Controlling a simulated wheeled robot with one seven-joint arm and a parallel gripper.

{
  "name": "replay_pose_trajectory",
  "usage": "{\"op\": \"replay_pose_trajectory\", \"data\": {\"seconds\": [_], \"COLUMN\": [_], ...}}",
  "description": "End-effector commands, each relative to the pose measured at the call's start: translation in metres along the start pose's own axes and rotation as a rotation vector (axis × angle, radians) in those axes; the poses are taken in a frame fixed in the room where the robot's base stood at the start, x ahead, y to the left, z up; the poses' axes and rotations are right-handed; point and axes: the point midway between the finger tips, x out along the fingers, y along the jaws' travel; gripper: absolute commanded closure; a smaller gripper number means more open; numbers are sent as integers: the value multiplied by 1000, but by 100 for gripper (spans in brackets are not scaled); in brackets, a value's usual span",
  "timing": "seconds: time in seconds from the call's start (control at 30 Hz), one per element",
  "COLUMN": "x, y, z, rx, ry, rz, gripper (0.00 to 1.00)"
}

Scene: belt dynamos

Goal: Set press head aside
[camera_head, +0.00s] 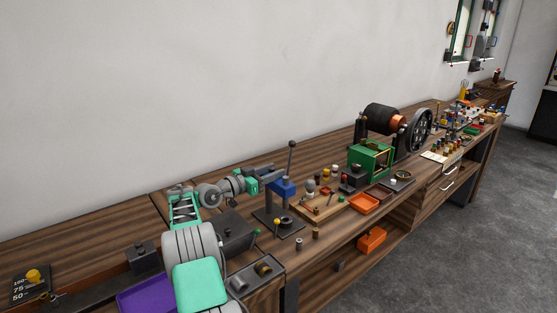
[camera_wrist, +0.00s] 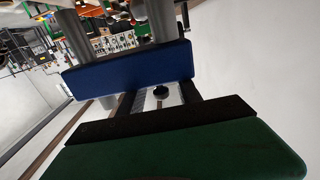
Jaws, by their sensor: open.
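The press head appears to be the blue block (camera_head: 284,187) on the small press on the workbench. In the wrist view the blue block (camera_wrist: 130,68) fills the upper middle, with grey cylindrical posts at its far side. My gripper (camera_head: 268,177) is beside the block's left, close to it. In the wrist view my gripper (camera_wrist: 161,95) has two dark fingers apart, reaching toward the block. Whether they touch it I cannot tell; the fingertips are partly hidden. The press's dark base plate (camera_head: 290,228) lies below. A tall lever (camera_head: 291,157) stands behind the block.
A wooden tray (camera_head: 325,212) with small parts and an orange bin (camera_head: 364,203) lie to the right. A green-framed machine (camera_head: 371,160) stands further back. The left rear bench (camera_head: 70,248) is mostly clear.

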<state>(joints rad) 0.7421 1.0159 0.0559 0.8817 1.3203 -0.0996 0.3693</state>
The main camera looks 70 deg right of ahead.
Motion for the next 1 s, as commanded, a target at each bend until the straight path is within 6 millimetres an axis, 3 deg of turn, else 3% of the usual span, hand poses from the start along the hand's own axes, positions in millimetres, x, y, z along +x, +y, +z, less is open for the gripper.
{"op": "replay_pose_trajectory", "data": {"seconds": [0.2, 0.47, 1.0], "x": [25, 27, 27], "y": [-1, -1, -1], "z": [-1, 0, -1], "rx": [1, 1, 1], "ry": [0, 0, 0], "rz": [-1, -1, -2], "gripper": [59, 59, 100]}}
